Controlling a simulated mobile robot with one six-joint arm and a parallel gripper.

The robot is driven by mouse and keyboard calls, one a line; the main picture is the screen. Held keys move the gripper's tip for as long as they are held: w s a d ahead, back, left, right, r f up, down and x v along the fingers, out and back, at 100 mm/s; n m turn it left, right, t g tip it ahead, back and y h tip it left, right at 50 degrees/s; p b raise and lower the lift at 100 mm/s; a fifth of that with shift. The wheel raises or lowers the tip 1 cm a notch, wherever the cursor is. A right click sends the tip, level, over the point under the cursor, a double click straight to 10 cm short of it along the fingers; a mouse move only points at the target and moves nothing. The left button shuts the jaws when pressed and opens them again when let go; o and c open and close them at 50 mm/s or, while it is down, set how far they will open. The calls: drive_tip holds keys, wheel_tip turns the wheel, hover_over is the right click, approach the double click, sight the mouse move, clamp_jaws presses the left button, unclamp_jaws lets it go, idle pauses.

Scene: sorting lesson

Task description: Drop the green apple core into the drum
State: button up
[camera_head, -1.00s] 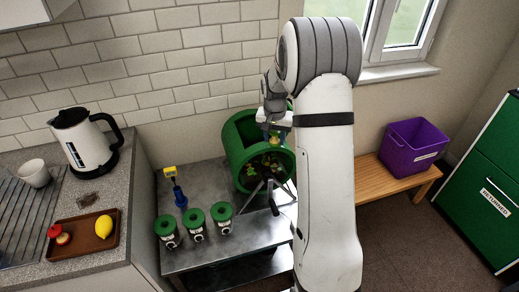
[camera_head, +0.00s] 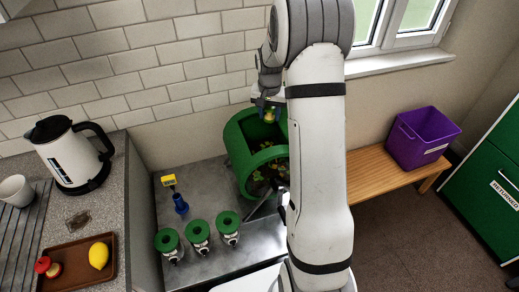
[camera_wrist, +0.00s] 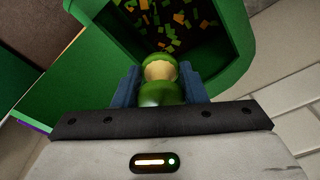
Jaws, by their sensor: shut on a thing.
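The green drum (camera_head: 236,143) lies with its open mouth facing forward on the metal table, with green and orange scraps inside. It also shows in the wrist view (camera_wrist: 238,45), its opening beyond my fingers. My gripper (camera_head: 267,108) is at the drum's upper edge. In the wrist view, its blue fingers (camera_wrist: 164,86) are shut on the green apple core (camera_wrist: 160,70), which has a pale bitten middle and green ends. The core shows small in the head view (camera_head: 270,117). My arm hides the drum's right side.
A brown tray (camera_head: 80,268) holds a lemon (camera_head: 98,255) and a red apple core (camera_head: 46,266). A purple bin (camera_head: 421,138) sits on a wooden bench (camera_head: 372,180).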

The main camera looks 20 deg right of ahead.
wheel_tip(320, 180, down, 6)
drive_tip(key=b, duration=0.3)
drive_tip(key=shift+a, duration=0.15)
drive_tip(key=shift+r, duration=0.1)
drive_tip(key=o, duration=1)
drive_tip(key=shift+o, duration=0.2)
drive_tip(key=shift+s+a+r+b, duration=0.15)
drive_tip(key=shift+r+b, duration=0.1)
drive_tip(key=shift+r, duration=1.05)
drive_tip(key=shift+s+r+b, duration=0.1)
drive_tip(key=shift+r+b, duration=0.15)
drive_tip(key=shift+r, duration=1.05)
drive_tip(key=shift+s+a+r+b, duration=0.15)
drive_tip(key=shift+r+b, duration=0.1)
drive_tip(key=shift+r, duration=1.05)
drive_tip(key=shift+s, duration=0.1)
